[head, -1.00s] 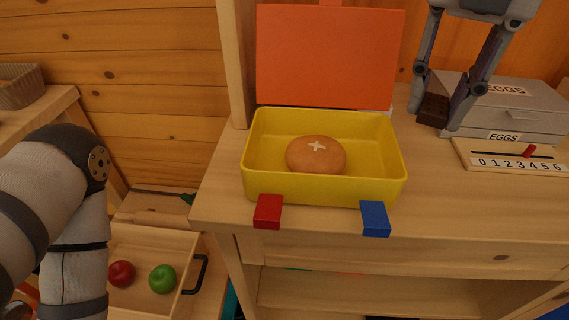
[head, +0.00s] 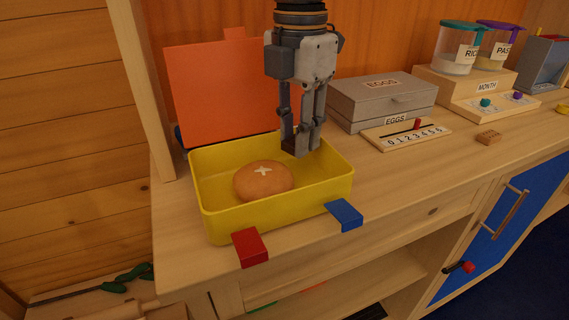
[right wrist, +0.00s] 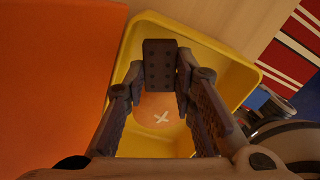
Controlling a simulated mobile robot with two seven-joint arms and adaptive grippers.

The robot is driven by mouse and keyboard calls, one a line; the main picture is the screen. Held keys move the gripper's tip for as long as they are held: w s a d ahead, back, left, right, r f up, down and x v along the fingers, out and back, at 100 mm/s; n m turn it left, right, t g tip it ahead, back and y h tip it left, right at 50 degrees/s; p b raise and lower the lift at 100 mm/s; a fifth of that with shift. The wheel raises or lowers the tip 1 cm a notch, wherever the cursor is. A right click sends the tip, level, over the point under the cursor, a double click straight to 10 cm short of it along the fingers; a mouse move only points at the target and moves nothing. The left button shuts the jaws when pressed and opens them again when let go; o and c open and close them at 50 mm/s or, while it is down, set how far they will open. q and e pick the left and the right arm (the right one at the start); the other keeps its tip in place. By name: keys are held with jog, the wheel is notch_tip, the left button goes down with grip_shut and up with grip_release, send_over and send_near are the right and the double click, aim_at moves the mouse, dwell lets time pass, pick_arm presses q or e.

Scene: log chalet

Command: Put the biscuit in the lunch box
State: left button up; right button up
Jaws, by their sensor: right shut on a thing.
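The yellow lunch box (head: 278,211) stands open near the table's front edge, its orange lid (head: 215,85) raised behind it. A round bun (head: 262,181) with a pale cross lies inside, left of the middle. My right gripper (head: 303,142) is over the box's back right part, pointing down, shut on a dark brown, dotted rectangular biscuit (head: 290,151). In the right wrist view the biscuit (right wrist: 160,66) is between the fingers, above the box (right wrist: 225,65), and the bun (right wrist: 158,112) shows beyond it. My left gripper is not in view.
A red latch (head: 250,247) and a blue latch (head: 344,214) stick out at the box's front.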

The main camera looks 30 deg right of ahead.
aim_at(295, 170)
notch_tip(295, 170, down, 4)
jog(key=shift+f, duration=0.1)
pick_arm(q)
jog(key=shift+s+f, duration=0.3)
pick_arm(e)
jog(key=shift+a, duration=0.1)
jog(key=o, duration=0.5)
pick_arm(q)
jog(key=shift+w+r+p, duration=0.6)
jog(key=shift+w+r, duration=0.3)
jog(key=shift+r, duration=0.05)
pick_arm(e)
notch_tip(295, 170, up, 12)
jog(key=shift+r, duration=0.2)
